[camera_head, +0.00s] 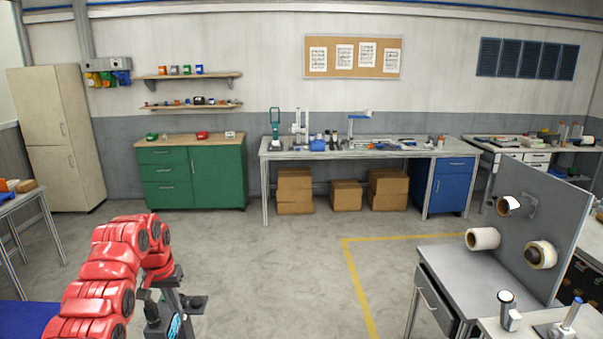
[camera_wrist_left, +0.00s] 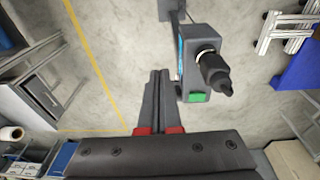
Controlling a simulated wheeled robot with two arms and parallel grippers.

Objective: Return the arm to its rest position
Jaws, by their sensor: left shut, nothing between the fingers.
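My red left arm (camera_head: 100,265) comes in at the lower left of the head view, bent with its forearm dropping down. The left gripper (camera_wrist_left: 160,75) shows in the left wrist view with its dark fingers together and nothing between them. The fingers hang over bare concrete, apart from any table. My right gripper is not in view.
A grey upright panel (camera_head: 555,205) at right carries rolls, including a white roll (camera_head: 482,238). It stands on a grey table (camera_head: 470,275). A green cabinet (camera_head: 215,175) and workbench (camera_head: 350,153) line the back wall. The middle floor (camera_head: 270,270) is clear.

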